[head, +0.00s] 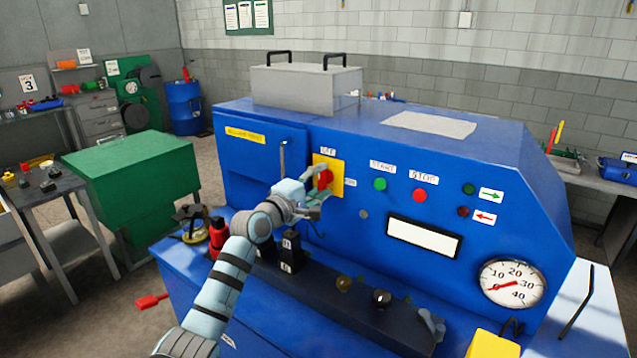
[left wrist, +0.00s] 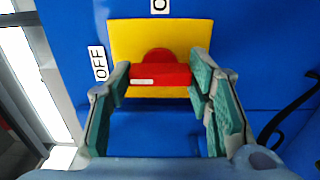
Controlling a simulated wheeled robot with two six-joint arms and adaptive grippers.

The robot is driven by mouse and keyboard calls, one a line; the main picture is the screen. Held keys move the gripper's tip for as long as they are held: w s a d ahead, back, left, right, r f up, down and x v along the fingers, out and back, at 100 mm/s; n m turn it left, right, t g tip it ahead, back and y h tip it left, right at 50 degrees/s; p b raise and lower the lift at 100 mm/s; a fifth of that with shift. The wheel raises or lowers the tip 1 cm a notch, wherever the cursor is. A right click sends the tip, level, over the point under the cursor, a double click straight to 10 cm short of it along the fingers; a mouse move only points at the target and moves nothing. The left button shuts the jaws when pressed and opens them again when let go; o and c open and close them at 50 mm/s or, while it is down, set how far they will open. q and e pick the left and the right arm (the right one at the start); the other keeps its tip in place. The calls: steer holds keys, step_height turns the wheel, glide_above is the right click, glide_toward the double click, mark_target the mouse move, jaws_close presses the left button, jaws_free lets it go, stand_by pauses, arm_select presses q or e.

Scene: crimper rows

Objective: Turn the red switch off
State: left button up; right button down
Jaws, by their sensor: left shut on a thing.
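The red switch (head: 325,179) is a rotary knob on a yellow plate (head: 340,178) on the front of the blue machine. An OFF label (head: 328,151) is above the plate and a small label (head: 350,183) is to its right. My left gripper (head: 318,188) is at the switch. In the left wrist view the fingers (left wrist: 158,76) are shut on the bar of the red switch (left wrist: 160,57), one at each end. The bar's white mark (left wrist: 142,81) lies toward the OFF label (left wrist: 98,63). My right gripper is not in view.
Right of the switch are a green START button (head: 380,184), a red STOP button (head: 420,196), a blank display (head: 424,238) and a dial gauge (head: 513,283). A dark ledge (head: 340,300) with knobs runs below. A lever (head: 283,157) stands just left of the plate.

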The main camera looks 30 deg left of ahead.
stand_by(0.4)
arm_select(q)
steer(key=o, duration=1.1)
steer(key=shift+o, duration=0.2)
steer(key=s+a, duration=0.1)
steer(key=s, duration=1.1)
steer(key=shift+a, duration=0.4)
